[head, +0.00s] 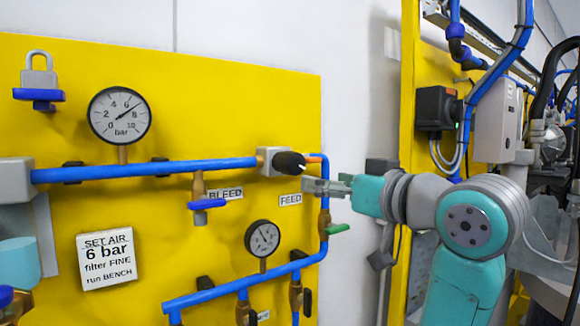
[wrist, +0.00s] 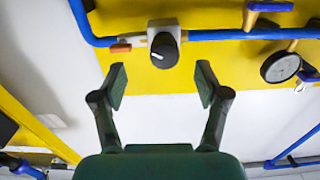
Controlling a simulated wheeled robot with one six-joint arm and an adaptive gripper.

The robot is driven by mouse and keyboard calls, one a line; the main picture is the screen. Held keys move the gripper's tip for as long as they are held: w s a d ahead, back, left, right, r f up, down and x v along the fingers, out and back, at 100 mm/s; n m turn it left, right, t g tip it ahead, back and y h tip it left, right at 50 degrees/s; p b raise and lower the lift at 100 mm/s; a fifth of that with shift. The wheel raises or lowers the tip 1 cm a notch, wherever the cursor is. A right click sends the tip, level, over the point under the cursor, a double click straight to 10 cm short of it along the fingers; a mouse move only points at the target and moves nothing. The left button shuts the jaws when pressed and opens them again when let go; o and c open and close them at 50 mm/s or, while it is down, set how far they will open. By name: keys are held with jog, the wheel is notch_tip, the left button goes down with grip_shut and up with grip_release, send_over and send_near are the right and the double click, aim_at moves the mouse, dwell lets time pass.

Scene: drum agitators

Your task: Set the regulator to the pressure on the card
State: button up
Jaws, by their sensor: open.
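The white card (head: 106,259) on the yellow panel reads "SET AIR 6 bar, filter FINE, run BENCH". The large round gauge (head: 119,115) in bar has its needle pointing up-right, seemingly between 6 and 8. The regulator is a grey block (head: 266,160) on the blue pipe with a black knob (head: 290,163). In the wrist view the knob (wrist: 163,50) shows a white mark and lies just beyond the fingertips, between their lines. My gripper (head: 312,187) is open and empty, close to the knob; it also shows in the wrist view (wrist: 161,84).
A smaller gauge (head: 262,238) sits below. A blue-handled BLEED valve (head: 207,204) and a green-handled valve (head: 338,228) by the FEED label (head: 290,199) are near. Blue pipes run across the panel.

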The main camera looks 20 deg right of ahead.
aim_at(297, 166)
jog(key=x, duration=0.3)
jog(key=r+x, duration=0.1)
jog(key=x, duration=0.2)
jog(key=r+x, duration=0.1)
jog(key=x, duration=0.3)
jog(key=shift+s+a, duration=0.15)
jog(key=shift+a, duration=0.1)
jog(key=c, duration=1.2)
jog(key=shift+o, duration=0.2)
